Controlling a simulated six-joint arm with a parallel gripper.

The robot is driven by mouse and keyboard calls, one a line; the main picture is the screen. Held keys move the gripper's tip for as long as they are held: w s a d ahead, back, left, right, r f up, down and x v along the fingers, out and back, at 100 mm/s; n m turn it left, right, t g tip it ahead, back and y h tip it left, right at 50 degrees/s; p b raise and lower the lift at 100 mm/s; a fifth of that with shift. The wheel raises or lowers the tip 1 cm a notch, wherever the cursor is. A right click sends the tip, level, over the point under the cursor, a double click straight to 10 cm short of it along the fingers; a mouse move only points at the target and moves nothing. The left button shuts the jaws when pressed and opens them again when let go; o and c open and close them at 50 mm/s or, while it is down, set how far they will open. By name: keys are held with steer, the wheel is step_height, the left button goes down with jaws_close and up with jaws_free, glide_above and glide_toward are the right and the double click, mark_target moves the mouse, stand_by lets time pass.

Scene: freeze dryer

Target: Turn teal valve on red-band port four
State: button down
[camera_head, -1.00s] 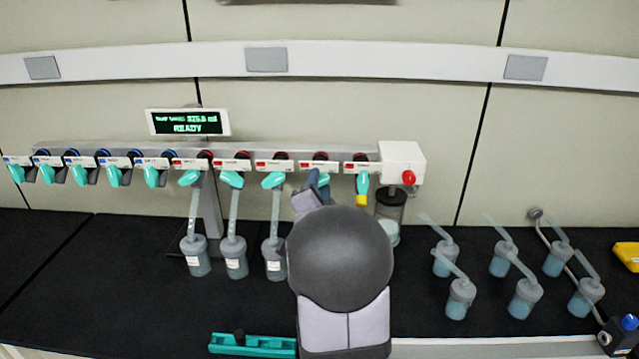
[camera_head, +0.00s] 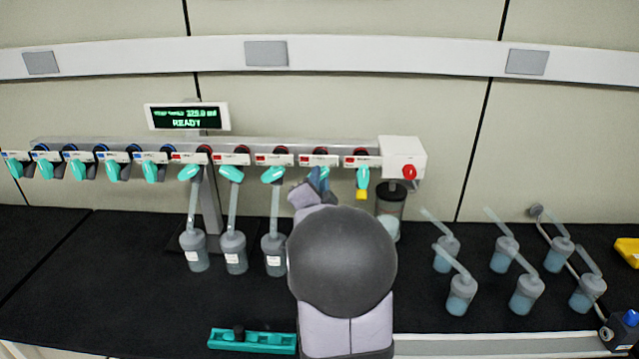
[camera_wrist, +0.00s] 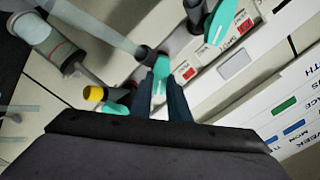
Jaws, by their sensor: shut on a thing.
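The red-band ports form the right half of the manifold (camera_head: 290,147), each with a teal valve handle. My gripper (camera_head: 316,180) is at the fourth red-band port, second from the right end. In the wrist view my gripper (camera_wrist: 165,88) has its fingers on either side of that port's teal valve (camera_wrist: 160,80) and is shut on it. My arm and fingers hide most of this valve in the head view.
Neighbouring teal valves sit close by, on port three (camera_head: 273,175) and port five (camera_head: 363,176), which has a yellow cap (camera_head: 361,195). Flasks hang from the first three red ports. Several loose flasks (camera_head: 526,293) stand at right. A teal rack (camera_head: 252,341) lies in front.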

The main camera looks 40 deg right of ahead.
steer(key=n+b, duration=0.4)
steer(key=n, duration=0.2)
steer(key=shift+a, duration=0.1)
steer(key=n+b, duration=0.1)
steer(key=n, duration=0.5)
steer(key=shift+w+a+b, duration=0.1)
steer(key=shift+w+b, duration=0.05)
steer(key=shift+b, duration=0.15)
steer(key=n, duration=0.5)
steer(key=shift+n, duration=0.4)
steer(key=n, duration=0.4)
steer(key=shift+w+a+f+n+p, duration=0.1)
steer(key=shift+n+p, duration=0.3)
steer(key=c, duration=1.7)
jaws_free()
steer(key=shift+a, duration=0.1)
steer(key=shift+b+v, duration=1.05)
steer(key=shift+v, duration=2.55)
